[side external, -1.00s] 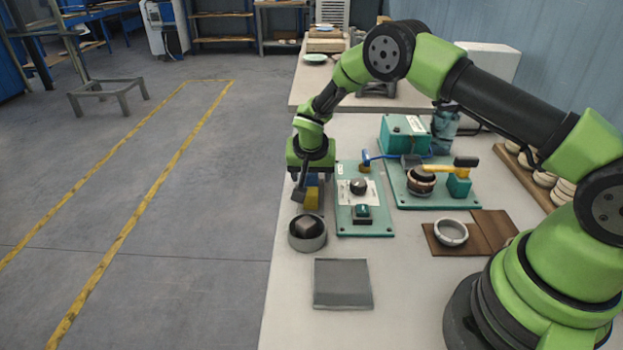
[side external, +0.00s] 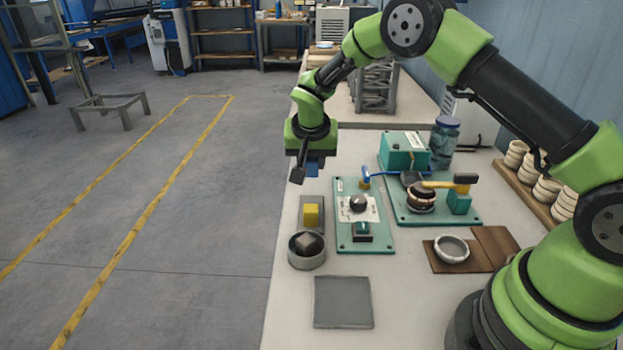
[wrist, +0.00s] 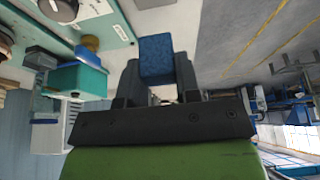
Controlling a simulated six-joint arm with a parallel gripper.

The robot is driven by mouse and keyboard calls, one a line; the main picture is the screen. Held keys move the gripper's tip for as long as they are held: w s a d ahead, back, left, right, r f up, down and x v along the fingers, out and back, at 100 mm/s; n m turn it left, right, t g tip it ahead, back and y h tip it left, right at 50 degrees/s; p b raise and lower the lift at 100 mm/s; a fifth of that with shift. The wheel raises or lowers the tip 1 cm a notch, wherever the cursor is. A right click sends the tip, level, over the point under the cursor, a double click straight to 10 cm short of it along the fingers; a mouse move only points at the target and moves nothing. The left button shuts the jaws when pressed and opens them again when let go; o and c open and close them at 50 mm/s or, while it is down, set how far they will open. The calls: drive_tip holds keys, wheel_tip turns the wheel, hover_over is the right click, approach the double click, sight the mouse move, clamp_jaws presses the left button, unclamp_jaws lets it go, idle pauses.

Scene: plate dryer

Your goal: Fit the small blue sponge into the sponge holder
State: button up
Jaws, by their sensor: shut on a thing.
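The small blue sponge (wrist: 156,58) is clamped between both fingers of my gripper (wrist: 157,82) in the wrist view. In the side view my gripper (side external: 312,165) holds the blue sponge (side external: 314,169) in the air above the left side of the bench, with nothing touching it underneath. A yellow block (side external: 311,214) sits on a small grey tray (side external: 313,198) below and nearer the camera. I cannot tell for certain which of the grey pieces is the sponge holder.
A round grey bowl (side external: 293,258) holds a dark block (side external: 308,243). A flat grey square (side external: 343,302) lies in front. A green panel (side external: 362,242) with a knob stands to the right, and a second green station (side external: 400,215) with a brush lies beyond it.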

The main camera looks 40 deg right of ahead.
wheel_tip(320, 180, up, 2)
drive_tip(key=shift+r, duration=0.1)
drive_tip(key=s+d+r, duration=0.1)
drive_tip(key=s+d, duration=0.2)
drive_tip(key=d, duration=0.3)
drive_tip(key=s+d+r, duration=0.1)
drive_tip(key=s+d, duration=0.2)
drive_tip(key=d, duration=0.4)
hover_over(410, 176)
drive_tip(key=s+a, duration=0.1)
wheel_tip(410, 176, down, 4)
drive_tip(key=shift+s+a+r, duration=0.1)
drive_tip(key=shift+s+a, duration=0.05)
drive_tip(key=shift+f, duration=2.35)
